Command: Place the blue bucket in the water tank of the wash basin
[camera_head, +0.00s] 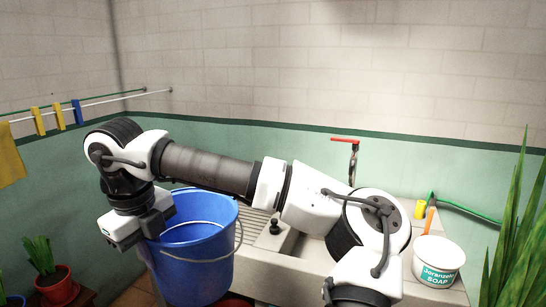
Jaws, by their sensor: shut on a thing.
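The blue bucket (193,262) hangs upright at the left of the wash basin, with its thin handle lying across its front. My gripper (150,228) is at the bucket's left rim and is shut on it; the fingertips are mostly hidden. The wash basin (262,270) is pale stone with a ribbed washboard part behind the bucket. My arm crosses in front of the basin and hides much of it, including most of the water tank. A tap with a red lever (345,140) stands at the back of the basin.
A plant (515,240) is at far right. Potted plants (56,283) are at lower left, below a clothesline with pegs (58,116).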

